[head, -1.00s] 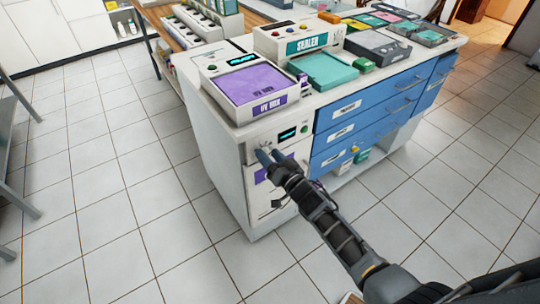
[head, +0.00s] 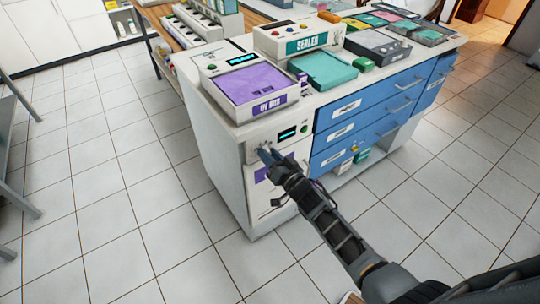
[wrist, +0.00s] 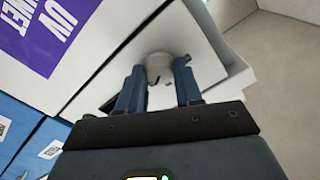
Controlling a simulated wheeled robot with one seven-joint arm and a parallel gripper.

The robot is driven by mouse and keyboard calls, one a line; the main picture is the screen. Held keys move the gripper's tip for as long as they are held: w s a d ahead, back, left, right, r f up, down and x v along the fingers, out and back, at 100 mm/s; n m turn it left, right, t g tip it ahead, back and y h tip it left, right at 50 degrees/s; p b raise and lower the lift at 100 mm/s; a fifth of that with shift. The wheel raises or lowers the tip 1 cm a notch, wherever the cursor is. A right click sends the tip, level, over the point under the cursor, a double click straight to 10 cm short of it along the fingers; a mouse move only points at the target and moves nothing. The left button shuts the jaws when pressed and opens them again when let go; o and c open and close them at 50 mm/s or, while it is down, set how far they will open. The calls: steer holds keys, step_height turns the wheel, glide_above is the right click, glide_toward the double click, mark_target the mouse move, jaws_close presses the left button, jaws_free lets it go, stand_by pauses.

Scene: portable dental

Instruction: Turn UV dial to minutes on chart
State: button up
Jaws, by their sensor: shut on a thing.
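The UV cabinet (head: 254,204) is the white unit at the left end of the blue-drawer counter. Its purple "UV" label shows large in the wrist view (wrist: 48,38). A pale round dial (wrist: 158,66) sits on its front panel. My gripper (wrist: 160,88) is shut on the dial, with one blue finger on each side of it. In the head view, my gripper (head: 266,155) is at the panel's upper left and hides most of the dial. A small lit display (head: 287,134) is to the right of the dial; its digits are too small to read. No chart is readable.
The purple-topped UV box (head: 250,84), the sealer (head: 298,42) and a teal tray (head: 326,70) stand on the counter. Blue drawers (head: 345,131) are to the right of the cabinet. The tiled floor (head: 115,200) at left is clear.

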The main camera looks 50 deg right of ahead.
steer(key=shift+n, duration=0.3)
steer(key=shift+a+n+b, duration=0.2)
steer(key=shift+n+b, duration=2.85)
steer(key=shift+n, duration=4.45)
steer(key=o, duration=1)
